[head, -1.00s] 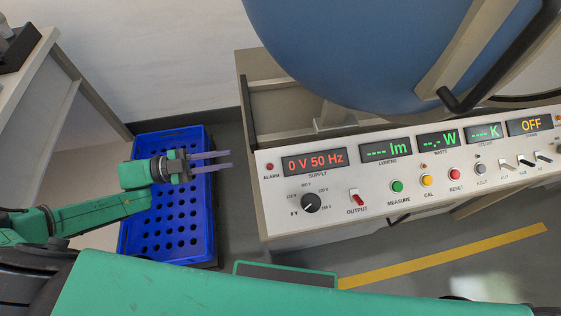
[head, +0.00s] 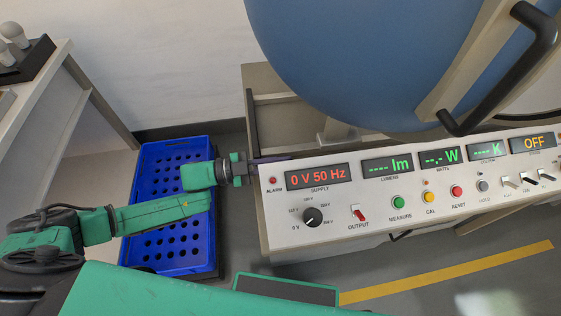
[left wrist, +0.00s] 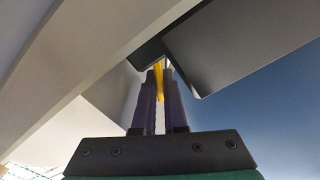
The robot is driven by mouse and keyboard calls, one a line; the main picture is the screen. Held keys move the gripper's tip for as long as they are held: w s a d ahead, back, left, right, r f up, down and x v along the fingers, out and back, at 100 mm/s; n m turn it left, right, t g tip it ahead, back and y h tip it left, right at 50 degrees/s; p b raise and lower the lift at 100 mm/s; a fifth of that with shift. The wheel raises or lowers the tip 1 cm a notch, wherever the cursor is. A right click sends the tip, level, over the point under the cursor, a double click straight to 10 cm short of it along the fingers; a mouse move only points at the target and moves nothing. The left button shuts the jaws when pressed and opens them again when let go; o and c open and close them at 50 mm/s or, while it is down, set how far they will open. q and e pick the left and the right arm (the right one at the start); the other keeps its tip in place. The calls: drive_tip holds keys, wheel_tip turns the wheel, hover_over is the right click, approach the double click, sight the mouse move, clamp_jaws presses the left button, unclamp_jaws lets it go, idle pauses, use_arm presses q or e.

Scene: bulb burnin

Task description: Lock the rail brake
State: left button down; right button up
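No part labelled as the rail brake shows. In the left wrist view a narrow yellow piece (left wrist: 159,84) shows between my purple fingertips, below a dark block (left wrist: 148,51). It may be the brake's lever, but I cannot tell. My left gripper (head: 272,160) reaches to the upper left corner of the console, fingers pointing right along its top edge. In the left wrist view the left gripper (left wrist: 159,76) has its fingers close together with a narrow gap. Whether they touch the yellow piece is unclear. My right gripper is out of view.
The white control console (head: 380,235) has displays, knobs and switches. A large blue sphere (head: 350,60) with a black handle (head: 535,50) hangs behind it. A blue perforated crate (head: 165,235) sits on the floor below my left arm. A bench with bulbs (head: 12,32) stands at left.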

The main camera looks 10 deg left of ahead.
use_arm(q)
drive_tip(key=shift+w+r+n+p, duration=0.3)
drive_tip(key=shift+n+p, duration=0.35)
drive_tip(key=shift+n, duration=0.35)
drive_tip(key=shift+w+a+n, duration=0.15)
drive_tip(key=shift+w+n, duration=0.1)
drive_tip(key=shift+n, duration=0.45)
drive_tip(key=shift+w+a+n+p, duration=0.1)
drive_tip(key=shift+w+n+p, duration=0.25)
drive_tip(key=shift+n, duration=0.75)
drive_tip(key=shift+f, duration=0.1)
drive_tip(key=c, duration=1.2)
unclamp_jaws()
drive_tip(key=shift+c, duration=0.2)
drive_tip(key=shift+s+a, duration=0.1)
drive_tip(key=b+v, duration=0.1)
drive_tip(key=v, duration=1.3)
drive_tip(key=shift+a, duration=0.25)
